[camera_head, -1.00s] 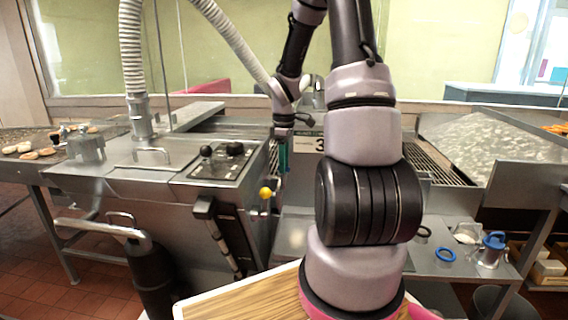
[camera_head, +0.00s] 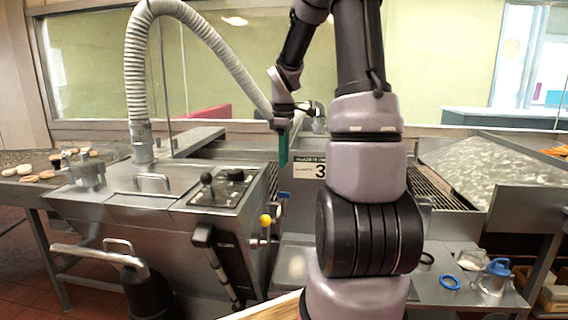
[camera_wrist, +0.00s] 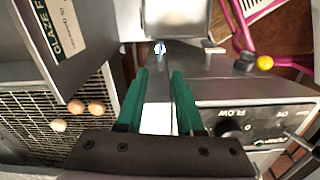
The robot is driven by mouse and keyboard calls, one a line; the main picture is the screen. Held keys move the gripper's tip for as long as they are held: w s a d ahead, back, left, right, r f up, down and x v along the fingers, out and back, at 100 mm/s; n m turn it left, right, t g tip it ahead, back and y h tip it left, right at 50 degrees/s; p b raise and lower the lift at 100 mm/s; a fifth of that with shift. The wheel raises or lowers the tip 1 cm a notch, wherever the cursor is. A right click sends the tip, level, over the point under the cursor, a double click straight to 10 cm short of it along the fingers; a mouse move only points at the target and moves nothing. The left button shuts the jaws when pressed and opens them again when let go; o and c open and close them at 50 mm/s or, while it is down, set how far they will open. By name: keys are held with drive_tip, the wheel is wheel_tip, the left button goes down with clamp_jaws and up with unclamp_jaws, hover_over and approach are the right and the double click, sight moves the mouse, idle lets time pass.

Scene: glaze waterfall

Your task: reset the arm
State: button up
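My gripper (camera_head: 283,150) hangs below my bent arm, left of the picture's middle in the head view, with its teal fingers pointing down. Nothing is held in the gap. A metal surface shows below and beyond the fingertips.
A steel machine with a control panel (camera_head: 222,187) stands at left, with a ribbed hose (camera_head: 136,70) and yellow knob (camera_head: 265,220). The wrist view shows a wire grate (camera_wrist: 40,122) with several round pieces. A blue ring (camera_head: 450,283) and blue-lidded jar (camera_head: 495,277) are at right.

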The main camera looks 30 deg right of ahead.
idle(0.4)
drive_tip(key=s+a+r+m+t+y, duration=0.1)
drive_tip(key=s+a+r+m+t, duration=0.2)
drive_tip(key=s+a+r+m, duration=0.3)
drive_tip(key=s+a+r+m+t+y, duration=0.1)
drive_tip(key=s+a+r+m+t, duration=0.3)
drive_tip(key=s+a+r+m, duration=0.3)
drive_tip(key=s+r+m, duration=0.1)
drive_tip(key=s+r, duration=0.2)
drive_tip(key=s, duration=0.3)
drive_tip(key=shift+s+a, duration=0.2)
drive_tip(key=shift+s, duration=0.2)
